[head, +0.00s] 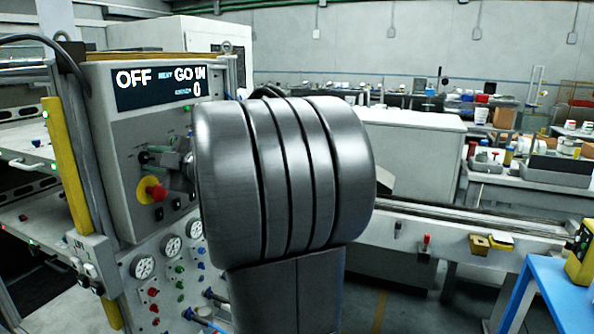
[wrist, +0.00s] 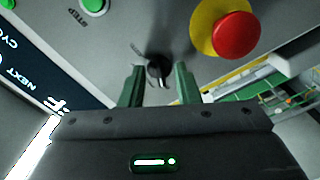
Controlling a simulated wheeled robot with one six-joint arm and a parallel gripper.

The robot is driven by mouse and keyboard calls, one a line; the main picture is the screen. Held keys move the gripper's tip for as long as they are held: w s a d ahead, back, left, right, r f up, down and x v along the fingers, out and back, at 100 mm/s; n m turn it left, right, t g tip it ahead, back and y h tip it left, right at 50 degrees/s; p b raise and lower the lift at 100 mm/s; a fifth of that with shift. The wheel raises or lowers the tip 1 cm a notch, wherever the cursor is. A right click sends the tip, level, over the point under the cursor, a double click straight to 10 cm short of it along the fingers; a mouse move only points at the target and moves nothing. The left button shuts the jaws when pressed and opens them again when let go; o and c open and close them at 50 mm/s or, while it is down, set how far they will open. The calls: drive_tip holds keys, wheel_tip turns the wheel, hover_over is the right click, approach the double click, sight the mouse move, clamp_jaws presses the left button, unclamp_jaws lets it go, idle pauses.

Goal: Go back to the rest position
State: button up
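My gripper (wrist: 158,80) points at the grey control panel in the wrist view, its two green fingers apart. A black rotary knob (wrist: 158,69) on the panel shows in the gap between the fingertips, with some room visible on each side. I cannot tell how far the tips are from the panel. In the head view my gripper (head: 150,156) is small and partly hidden by my arm, just in front of the panel (head: 119,130). No object is held.
A red push button (wrist: 237,36) on a yellow disc is close by on the right in the wrist view. The panel display (head: 160,84) reads OFF, NEXT GO IN and 0. Gauges (head: 143,266) sit lower down. A blue table (head: 560,290) stands at the right.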

drive_tip(key=shift+s+r+m+p, duration=0.1)
drive_tip(key=shift+r+m+p, duration=0.3)
drive_tip(key=shift+m, duration=0.2)
drive_tip(key=m+p, duration=0.2)
drive_tip(key=m, duration=0.1)
drive_tip(key=shift+f, duration=0.1)
drive_tip(key=m+p, duration=0.3)
drive_tip(key=m, duration=0.1)
drive_tip(key=shift+m+p, duration=0.4)
drive_tip(key=m+p, duration=0.3)
drive_tip(key=m, duration=0.1)
drive_tip(key=shift+f+m+p, duration=0.1)
drive_tip(key=shift+m+p, duration=0.2)
drive_tip(key=shift+m, duration=0.1)
drive_tip(key=shift+f+m, duration=0.15)
drive_tip(key=shift+m, duration=0.35)
drive_tip(key=shift+d+f, duration=0.1)
